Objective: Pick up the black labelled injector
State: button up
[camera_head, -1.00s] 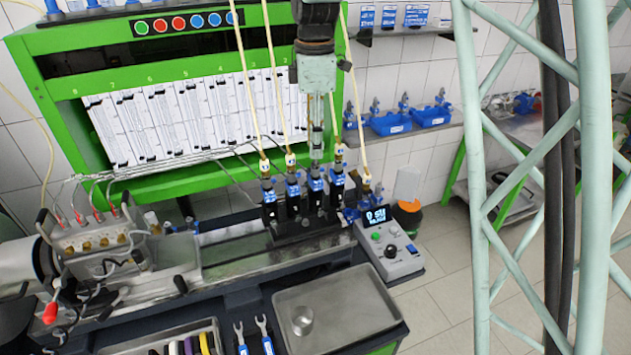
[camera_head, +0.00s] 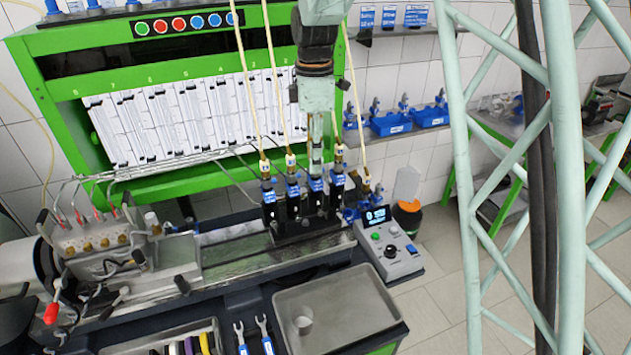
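Several black injectors with blue labels stand upright in a row in a dark holder (camera_head: 305,232) on the bench. From the left, I see the first injector (camera_head: 269,204), the second injector (camera_head: 293,200), the third injector (camera_head: 315,198) and the fourth injector (camera_head: 336,192). Cream hoses run up from several of them. My gripper (camera_head: 315,168) points down directly above the third injector, its fingertips at or very near the top of it. I cannot tell whether the fingers touch it, or how far apart they are.
A green test stand (camera_head: 130,185) with white measuring tubes rises behind. A control box (camera_head: 391,252) stands right of the holder. A metal tray (camera_head: 338,310) with a small cup (camera_head: 303,325) is in front. Hoses hang close on both sides of my gripper.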

aim_at(317, 180)
jog(key=shift+f, duration=1.45)
grip_shut()
